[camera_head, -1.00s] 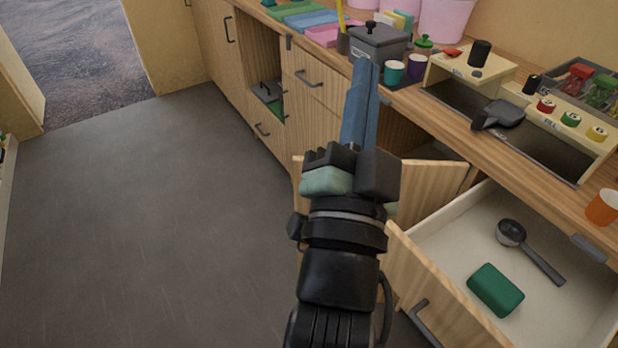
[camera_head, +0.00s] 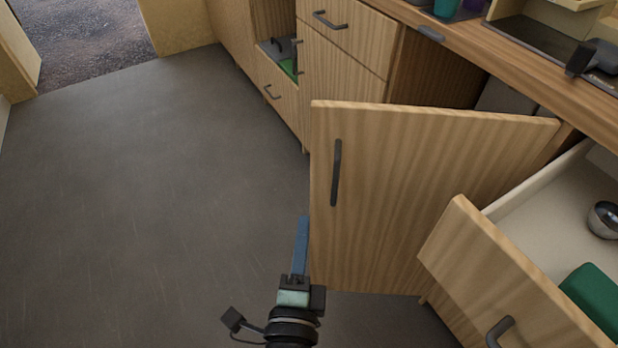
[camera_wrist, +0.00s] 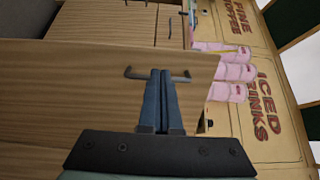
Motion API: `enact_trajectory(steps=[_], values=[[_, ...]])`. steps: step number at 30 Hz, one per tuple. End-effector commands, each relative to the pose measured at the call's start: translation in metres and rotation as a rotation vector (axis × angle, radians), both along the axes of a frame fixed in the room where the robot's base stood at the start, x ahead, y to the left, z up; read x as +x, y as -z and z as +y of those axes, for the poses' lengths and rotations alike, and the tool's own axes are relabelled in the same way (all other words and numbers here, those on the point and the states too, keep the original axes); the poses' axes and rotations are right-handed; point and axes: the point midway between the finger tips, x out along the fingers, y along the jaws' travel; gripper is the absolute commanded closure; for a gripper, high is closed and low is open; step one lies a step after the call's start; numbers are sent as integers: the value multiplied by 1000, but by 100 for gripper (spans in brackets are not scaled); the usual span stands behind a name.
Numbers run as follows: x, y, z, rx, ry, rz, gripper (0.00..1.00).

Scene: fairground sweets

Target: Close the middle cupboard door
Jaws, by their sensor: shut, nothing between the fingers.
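The middle cupboard door (camera_head: 425,190) stands open, swung out from the counter into the room. Its dark vertical handle (camera_head: 336,172) is near its free edge. My gripper (camera_head: 303,222) is shut and empty, with its blue fingers pointing up just left of the door's free edge, low in the head view. In the wrist view the fingertips (camera_wrist: 161,74) overlap the handle (camera_wrist: 158,75) on the door panel (camera_wrist: 90,88); I cannot tell whether they touch. The cupboard's inside (camera_head: 435,70) shows partly above the door.
An open drawer (camera_head: 510,275) juts out right of the door, holding a green block (camera_head: 595,298) and a scoop (camera_head: 604,220). The counter (camera_head: 470,42) runs along the right. The grey floor (camera_head: 160,190) at left is clear.

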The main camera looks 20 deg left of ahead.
Motion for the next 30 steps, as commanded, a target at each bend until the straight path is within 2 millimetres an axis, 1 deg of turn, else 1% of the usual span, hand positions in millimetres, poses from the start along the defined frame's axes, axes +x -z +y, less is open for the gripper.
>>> enact_trajectory(steps=[1, 12, 18, 24, 30], values=[[10, 0, 3, 1, 0, -6, 100], [69, 0, 21, 1, 0, -5, 100], [94, 0, 29, 0, 0, -3, 100], [106, 0, 33, -2, 0, -2, 100], [108, 0, 33, -2, 0, -1, 100]])
